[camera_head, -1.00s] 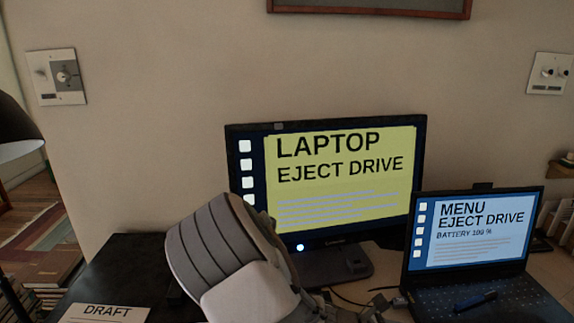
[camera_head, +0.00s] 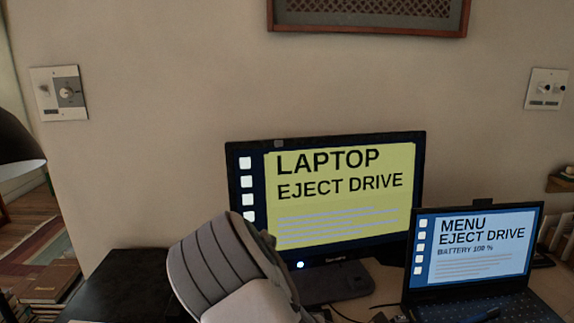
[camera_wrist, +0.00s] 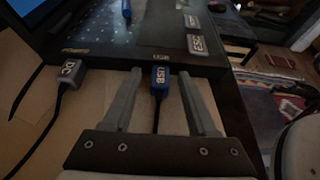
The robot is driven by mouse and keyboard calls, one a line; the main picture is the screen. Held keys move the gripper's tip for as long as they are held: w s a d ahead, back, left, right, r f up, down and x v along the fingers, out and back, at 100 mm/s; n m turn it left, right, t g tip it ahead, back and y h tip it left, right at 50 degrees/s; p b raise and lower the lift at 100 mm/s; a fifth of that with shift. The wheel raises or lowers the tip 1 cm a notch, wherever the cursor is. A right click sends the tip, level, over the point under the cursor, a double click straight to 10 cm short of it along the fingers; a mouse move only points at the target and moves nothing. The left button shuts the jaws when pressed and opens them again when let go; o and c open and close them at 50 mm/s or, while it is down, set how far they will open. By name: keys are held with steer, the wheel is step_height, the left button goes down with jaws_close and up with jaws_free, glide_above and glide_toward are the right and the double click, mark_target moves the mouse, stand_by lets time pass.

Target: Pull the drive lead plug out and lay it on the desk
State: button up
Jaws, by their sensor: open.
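My gripper (camera_wrist: 161,74) is open, with one finger on each side of the plug and a visible gap on both sides. A grey plug marked DC (camera_wrist: 68,78), with a black lead, is to the left. The desk (camera_wrist: 97,95) shows pale beneath the leads. In the head view the gripper is below the picture.
A monitor (camera_head: 345,190) reading "LAPTOP EJECT DRIVE" stands behind my arm. The laptop screen reads "MENU EJECT DRIVE". A blue pen-like object (camera_wrist: 127,10) lies on the laptop. A dark lamp shade (camera_head: 18,145) is at the far left. Bare desk shows between the DC plug and my gripper.

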stand_by(0.5)
jaws_close()
stand_by(0.9)
stand_by(0.4)
steer(key=shift+s+a+p, duration=0.15)
steer(key=shift+a+p, duration=1.1)
steer(key=shift+a, duration=1.7)
